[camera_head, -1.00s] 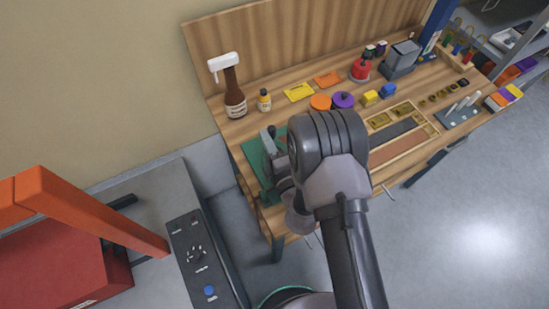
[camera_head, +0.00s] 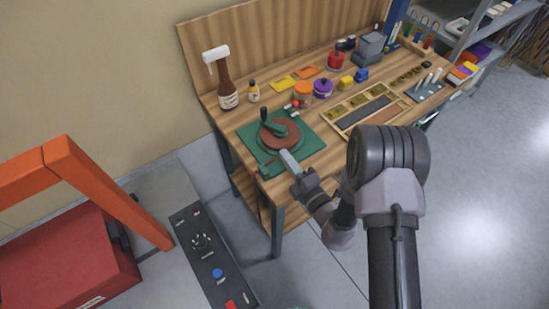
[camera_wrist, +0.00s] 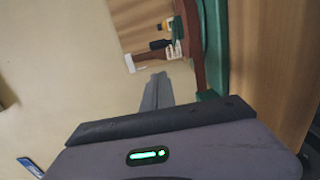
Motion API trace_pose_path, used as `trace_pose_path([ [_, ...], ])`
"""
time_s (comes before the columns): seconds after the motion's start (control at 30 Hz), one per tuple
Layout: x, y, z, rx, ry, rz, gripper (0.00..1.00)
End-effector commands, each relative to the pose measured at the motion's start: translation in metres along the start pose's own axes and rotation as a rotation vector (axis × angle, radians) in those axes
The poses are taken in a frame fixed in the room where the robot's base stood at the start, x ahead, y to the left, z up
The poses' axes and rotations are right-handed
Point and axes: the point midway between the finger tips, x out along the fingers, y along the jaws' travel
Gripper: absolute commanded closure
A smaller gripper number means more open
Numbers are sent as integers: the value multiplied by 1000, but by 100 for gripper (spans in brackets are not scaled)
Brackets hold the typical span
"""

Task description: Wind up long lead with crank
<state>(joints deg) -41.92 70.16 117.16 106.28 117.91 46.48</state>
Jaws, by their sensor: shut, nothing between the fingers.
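The reel's brown drum (camera_head: 266,140) lies flat on a green base plate (camera_head: 311,142) at the bench's near left corner. A dark green crank (camera_head: 282,130) with an upright handle sits on top of the drum. I cannot make out a separate lead. My gripper (camera_head: 287,158) is shut and empty just in front of the drum, over the plate's near side. In the wrist view, my shut fingers (camera_wrist: 157,90) are left of the drum's brown edge (camera_wrist: 190,45) and the green plate (camera_wrist: 215,50). I cannot tell whether they touch anything.
A wooden tray (camera_head: 372,107) is further right. Open floor lies in front of the bench.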

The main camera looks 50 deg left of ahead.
Motion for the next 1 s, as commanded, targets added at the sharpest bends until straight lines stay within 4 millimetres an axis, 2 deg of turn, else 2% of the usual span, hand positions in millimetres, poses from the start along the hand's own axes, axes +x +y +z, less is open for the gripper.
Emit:
trace_pose_path([
  [0.17, 10, -12, 12, 1, 113, 16, 100],
  [0.37, 21, -4, 13, -4, 188, -1, 100],
  [0.8, 112, -3, -5, -3, 186, 1, 100],
  [1.0, 136, -3, 14, -2, 183, 0, 100],
])
